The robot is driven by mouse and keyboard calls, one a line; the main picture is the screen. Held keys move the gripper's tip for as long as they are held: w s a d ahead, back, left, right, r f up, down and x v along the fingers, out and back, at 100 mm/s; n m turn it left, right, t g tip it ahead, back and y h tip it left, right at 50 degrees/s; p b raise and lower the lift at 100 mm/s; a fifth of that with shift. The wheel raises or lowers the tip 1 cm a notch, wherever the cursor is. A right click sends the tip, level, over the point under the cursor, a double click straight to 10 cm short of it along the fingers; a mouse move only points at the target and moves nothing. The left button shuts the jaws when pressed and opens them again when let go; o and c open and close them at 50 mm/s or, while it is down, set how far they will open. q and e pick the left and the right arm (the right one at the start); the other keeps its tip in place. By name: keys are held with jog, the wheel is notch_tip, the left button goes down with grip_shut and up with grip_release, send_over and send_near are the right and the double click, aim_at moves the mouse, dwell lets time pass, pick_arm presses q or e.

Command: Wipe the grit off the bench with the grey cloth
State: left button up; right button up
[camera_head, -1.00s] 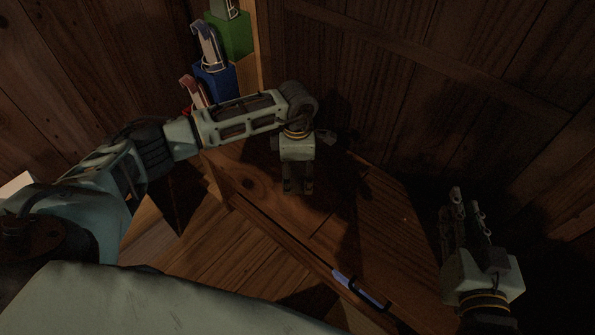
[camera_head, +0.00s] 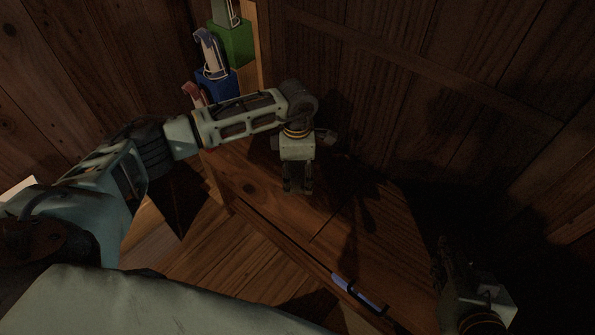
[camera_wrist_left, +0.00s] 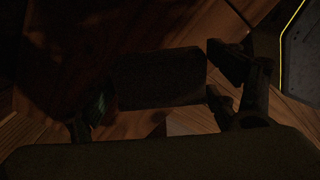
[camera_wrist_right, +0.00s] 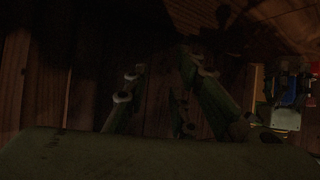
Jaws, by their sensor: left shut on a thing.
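The wooden bench (camera_head: 395,245) runs diagonally across the middle of the head view. My left gripper (camera_head: 297,190) points down at its far left part. In the left wrist view a dark, flat piece, the grey cloth (camera_wrist_left: 160,78), shows between the fingers, and the gripper is shut on it. The cloth is hard to make out in the head view. My right gripper (camera_head: 442,245) is off the bench's right end, in shadow. In the right wrist view its fingers (camera_wrist_right: 165,85) are apart with nothing between them. I cannot make out grit in the dim light.
Green (camera_head: 232,42) and blue (camera_head: 217,82) boxes holding tools stand behind the bench at the back left, with a reddish item (camera_head: 194,92) beside them. A bluish strip with a dark handle (camera_head: 358,290) is at the bench's front edge. Wooden walls rise behind.

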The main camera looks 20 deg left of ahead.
jog(key=shift+s+d+f+g+h+p, duration=0.1)
jog(key=shift+s+d+f+g, duration=0.2)
jog(key=shift+s+f, duration=0.2)
jog(key=shift+s+d+f+g+h+p, duration=0.1)
jog(key=shift+s+d+f+g+p, duration=0.1)
jog(key=shift+s+f+g, duration=0.3)
jog(key=shift+s+d+f+g+h+p, duration=0.1)
jog(key=shift+s+d+f+g, duration=0.2)
jog(key=shift+s, duration=0.35)
